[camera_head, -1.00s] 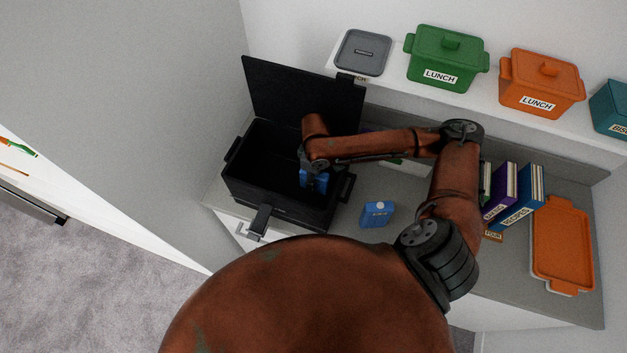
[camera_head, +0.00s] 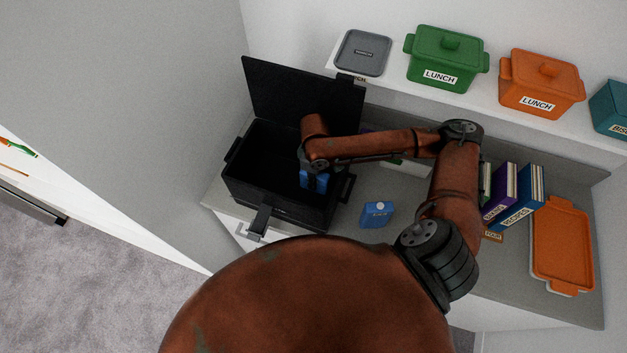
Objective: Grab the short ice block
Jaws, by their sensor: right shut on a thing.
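A blue ice block (camera_head: 316,181) is in my right gripper (camera_head: 313,177), which is shut on it. The gripper points down over the right part of the open black cooler (camera_head: 283,207). The arm hides much of this block, so its full height cannot be told. A second blue ice block (camera_head: 376,215) with a white cap stands on the grey counter, right of the cooler and apart from the gripper. My left gripper is not in view.
The cooler's lid (camera_head: 300,92) stands open at the back. Books (camera_head: 518,195) and an orange tray (camera_head: 563,245) are on the counter at right. Green (camera_head: 445,57) and orange (camera_head: 541,82) lunch boxes and a grey container (camera_head: 363,53) sit on the shelf above.

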